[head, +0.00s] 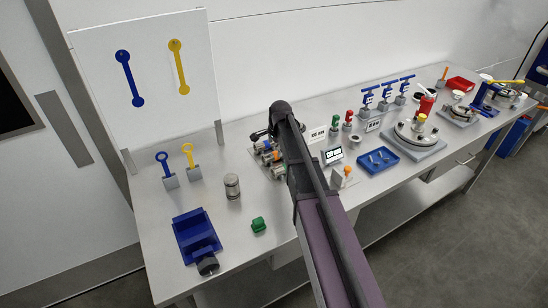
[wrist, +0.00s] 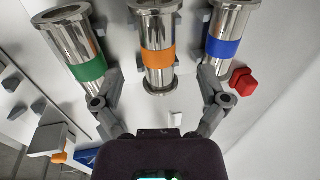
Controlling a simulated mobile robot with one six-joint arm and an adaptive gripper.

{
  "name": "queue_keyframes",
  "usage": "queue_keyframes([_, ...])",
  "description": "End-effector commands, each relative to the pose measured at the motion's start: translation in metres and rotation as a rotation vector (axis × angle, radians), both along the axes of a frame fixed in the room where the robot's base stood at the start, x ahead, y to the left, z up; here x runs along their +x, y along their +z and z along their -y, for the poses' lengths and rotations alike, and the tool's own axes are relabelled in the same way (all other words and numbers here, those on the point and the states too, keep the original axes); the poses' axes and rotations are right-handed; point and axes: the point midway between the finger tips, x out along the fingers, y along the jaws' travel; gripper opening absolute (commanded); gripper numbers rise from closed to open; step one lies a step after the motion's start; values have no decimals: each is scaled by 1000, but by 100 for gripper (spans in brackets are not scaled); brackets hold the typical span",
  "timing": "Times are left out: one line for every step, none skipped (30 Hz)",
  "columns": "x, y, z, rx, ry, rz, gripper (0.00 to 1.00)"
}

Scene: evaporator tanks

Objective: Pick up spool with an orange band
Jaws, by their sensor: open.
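The spool with an orange band (wrist: 158,58) is a shiny metal cylinder with flanged ends, in the middle of the wrist view. My gripper (wrist: 159,82) is open, with one finger on each side of this spool. I cannot tell whether the fingers touch it. A spool with a green band (wrist: 88,70) lies to its left and a spool with a blue band (wrist: 222,48) to its right. In the head view my arm reaches over the group of spools and hides part of it.
Grey supports stand between the spools, close to my fingers. A red block (wrist: 243,82) is right of the blue-banded spool. In the head view a metal canister (head: 232,187), a green block (head: 258,225) and a blue vise (head: 196,236) stand left of my arm. A blue tray (head: 378,160) is to the right.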

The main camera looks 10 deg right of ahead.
Motion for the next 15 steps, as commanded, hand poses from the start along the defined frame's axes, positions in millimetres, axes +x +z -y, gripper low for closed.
queue_keyframes([0,-3,0,0,0,0,93])
queue_keyframes([0,-4,0,0,0,0,93])
queue_keyframes([0,-7,0,0,0,0,93])
queue_keyframes([0,-8,0,0,0,0,93])
queue_keyframes([1,-10,-1,0,0,0,93])
queue_keyframes([1,-13,-1,0,0,0,93])
queue_keyframes([1,-16,-1,0,0,0,93])
queue_keyframes([1,-18,-1,0,0,0,93])
queue_keyframes([1,-21,-1,0,0,0,93])
queue_keyframes([1,-24,-2,0,0,0,93])
queue_keyframes([2,-26,-2,0,0,0,93])
queue_keyframes([2,-29,-2,0,0,0,93])
queue_keyframes([2,-32,-2,0,0,0,93])
queue_keyframes([2,-34,-2,0,0,0,93])
queue_keyframes([3,-37,-3,0,0,0,93])
